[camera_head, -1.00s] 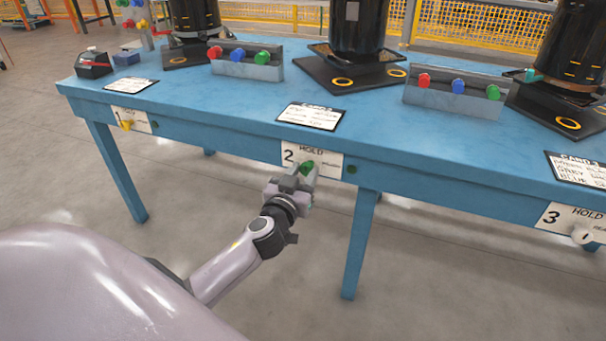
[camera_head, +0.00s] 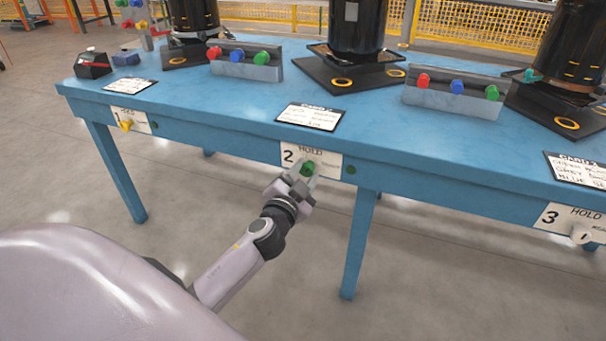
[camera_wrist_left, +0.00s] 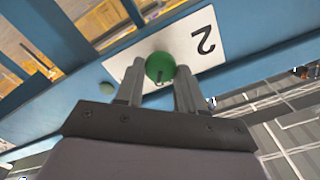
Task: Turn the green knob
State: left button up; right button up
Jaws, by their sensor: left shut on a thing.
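The green knob (camera_head: 307,168) sits on the white panel marked 2 (camera_head: 324,160) on the front edge of the blue table. My left gripper (camera_head: 303,176) is at the knob with one finger on each side, shut on it. In the left wrist view the green knob (camera_wrist_left: 160,67) shows between the two fingers of my left gripper (camera_wrist_left: 160,80), with a dark pointer line on its face. The view is tilted, so the 2 looks upside down. My right gripper is not in view.
The blue table (camera_head: 240,110) carries black compressors (camera_head: 357,30) and grey blocks with red, blue and green knobs (camera_head: 452,98). A yellow knob (camera_head: 126,125) is on panel 1 and a white knob (camera_head: 582,234) on panel 3. A table leg (camera_head: 359,240) stands right of my gripper.

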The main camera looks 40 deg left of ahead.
pick_arm(q)
jog(key=m, duration=0.4)
jog(key=shift+m, duration=0.4)
jog(key=m, duration=0.2)
jog(key=m+p, duration=0.1)
jog(key=m, duration=0.2)
jog(key=shift+f+m, duration=0.2)
jog(key=shift+m, duration=0.1)
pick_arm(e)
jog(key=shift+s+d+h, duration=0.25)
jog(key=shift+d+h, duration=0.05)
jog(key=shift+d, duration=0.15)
pick_arm(q)
jog(key=o, duration=1)
jog(key=shift+s+d, duration=0.1)
jog(key=shift+v, duration=3.5)
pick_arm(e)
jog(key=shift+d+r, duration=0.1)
